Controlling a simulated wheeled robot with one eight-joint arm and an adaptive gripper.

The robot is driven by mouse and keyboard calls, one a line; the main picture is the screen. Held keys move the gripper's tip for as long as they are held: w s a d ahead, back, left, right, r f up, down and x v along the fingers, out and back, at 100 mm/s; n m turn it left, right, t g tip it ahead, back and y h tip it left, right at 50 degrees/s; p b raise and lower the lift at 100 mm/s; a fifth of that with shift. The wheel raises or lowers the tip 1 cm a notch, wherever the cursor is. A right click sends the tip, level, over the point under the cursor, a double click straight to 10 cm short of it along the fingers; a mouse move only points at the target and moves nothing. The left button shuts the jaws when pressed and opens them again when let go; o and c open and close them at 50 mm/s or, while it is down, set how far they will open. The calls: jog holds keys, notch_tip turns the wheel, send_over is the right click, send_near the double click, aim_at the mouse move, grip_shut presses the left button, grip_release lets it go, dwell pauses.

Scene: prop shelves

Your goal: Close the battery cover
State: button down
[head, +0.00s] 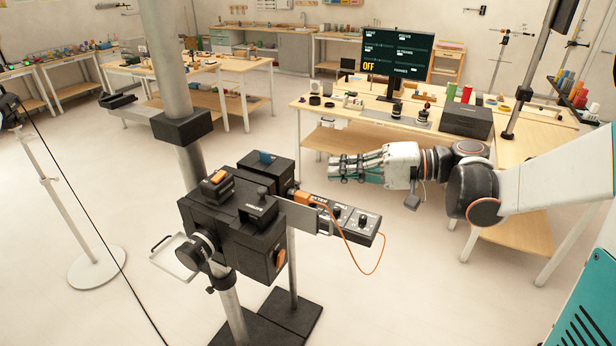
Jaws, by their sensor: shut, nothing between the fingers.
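A black camera-like device (238,235) stands on a post left of centre in the head view. On its top are a black box with a blue patch (265,158) and a smaller block with an orange part (215,181). A flat grey plate (300,216) sticks out at its right side, beside a black control unit (346,216) with knobs. I cannot tell which part is the battery cover or how it stands. My gripper (334,168) is shut and empty, pointing left, in front of the workbench in the picture, apart from the device.
An orange cable (380,262) hangs in a loop from the control unit. A thick grey column (168,70) rises behind the device. A workbench (330,118) with a monitor (397,53) reading "OFF" stands behind my gripper. The floor between device and bench is clear.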

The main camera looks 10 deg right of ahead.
aim_at(258, 206)
jog(key=s+a+x, duration=0.1)
jog(key=s+x, duration=0.1)
jog(key=x, duration=0.9)
jog(key=shift+s+a+f+b, duration=0.2)
jog(key=shift+a+f+b, duration=0.05)
jog(key=shift+f+b, duration=0.15)
jog(key=shift+s+a, duration=0.7)
jog(key=shift+s, duration=0.15)
jog(key=shift+w, duration=0.1)
